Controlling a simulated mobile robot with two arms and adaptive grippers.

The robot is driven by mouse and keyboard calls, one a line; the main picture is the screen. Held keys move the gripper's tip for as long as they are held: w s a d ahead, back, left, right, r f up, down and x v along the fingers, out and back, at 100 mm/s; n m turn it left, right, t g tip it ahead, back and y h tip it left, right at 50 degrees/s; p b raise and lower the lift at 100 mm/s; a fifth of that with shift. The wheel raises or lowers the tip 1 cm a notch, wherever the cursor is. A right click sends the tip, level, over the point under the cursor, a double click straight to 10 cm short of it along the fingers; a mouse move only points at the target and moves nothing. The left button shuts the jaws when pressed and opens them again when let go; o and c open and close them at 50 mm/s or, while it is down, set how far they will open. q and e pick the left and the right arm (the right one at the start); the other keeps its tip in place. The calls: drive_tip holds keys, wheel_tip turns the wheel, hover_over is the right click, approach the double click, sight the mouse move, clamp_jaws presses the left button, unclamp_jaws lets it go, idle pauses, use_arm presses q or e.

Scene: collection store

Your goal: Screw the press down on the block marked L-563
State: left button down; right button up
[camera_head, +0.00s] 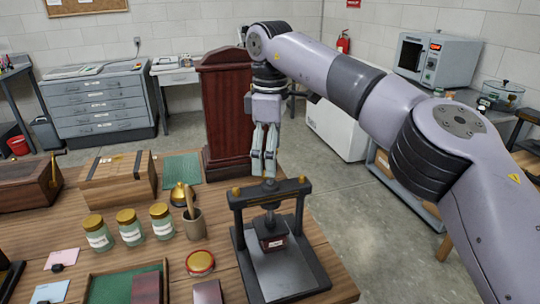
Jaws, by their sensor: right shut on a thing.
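A dark screw press (238,205) with two brass-coloured knobs on its crossbar stands on the wooden table at the front right. A dark red block (272,241) with a small pale label sits on its grey base plate, under the screw's foot; the label is too small to read. My right gripper (264,170) comes down from above, upright, over the middle of the crossbar. Its fingers are shut on the top of the press screw (269,184). The exact grip is small and hard to see. My left gripper is not in view.
Left of the press stand a mortar with pestle (194,224), a brass bell (181,195), three labelled jars (131,227) and a round red-rimmed tin (200,262). A green-lined tray (95,288) lies in front. A tall dark-red wooden cabinet (226,110) stands behind.

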drive_tip(key=shift+s+f, duration=0.15)
drive_tip(key=shift+f, duration=0.15)
drive_tip(key=o, duration=0.8)
drive_tip(key=shift+r, duration=0.2)
